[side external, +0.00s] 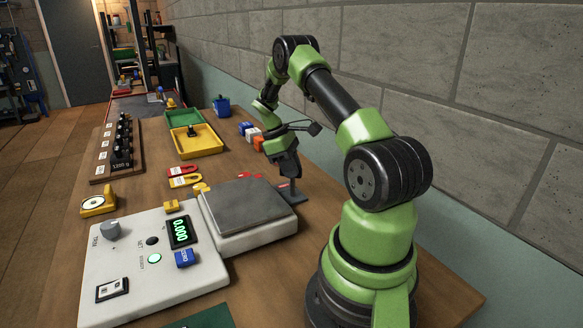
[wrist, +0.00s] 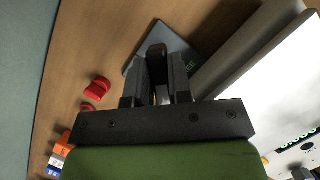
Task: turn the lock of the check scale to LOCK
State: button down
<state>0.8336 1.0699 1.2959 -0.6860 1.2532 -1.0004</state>
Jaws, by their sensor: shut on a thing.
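The lock (side external: 291,193) is a dark post on a flat grey plate, standing beside the scale's pan. In the wrist view its plate (wrist: 190,36) carries pale lettering, partly hidden, ending in what looks like "EE". My gripper (side external: 288,173) points down over the lock. In the wrist view my gripper (wrist: 160,75) is shut on the lock's dark upright handle, between the two fingers. The scale (side external: 150,260) is a white body with a dark grey pan (side external: 245,205) and a green display (side external: 181,231) reading 0.000. Any LOCK marking is hidden.
Red and yellow tags (side external: 184,176) lie behind the scale. A yellow tray (side external: 195,140), a rack of dark weights (side external: 120,150) and small coloured blocks (side external: 255,135) stand farther back. A red piece (wrist: 97,88) lies left of my fingers in the wrist view. The wall runs along the right.

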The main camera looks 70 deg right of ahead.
jog(key=m, duration=0.2)
jog(key=m+y, duration=0.1)
jog(key=m, duration=0.1)
jog(key=shift+d+m+t+y, duration=0.1)
jog(key=shift+m+t+y, duration=0.2)
jog(key=shift+m, duration=0.1)
jog(key=shift+m+t+y, duration=0.4)
jog(key=shift+m+y, duration=0.4)
jog(key=shift+m, duration=1.4)
jog(key=c, duration=1)
grip_release()
jog(key=shift+c, duration=0.2)
jog(key=shift+d+r, duration=0.1)
jog(key=v, duration=0.7)
jog(key=shift+r, duration=0.15)
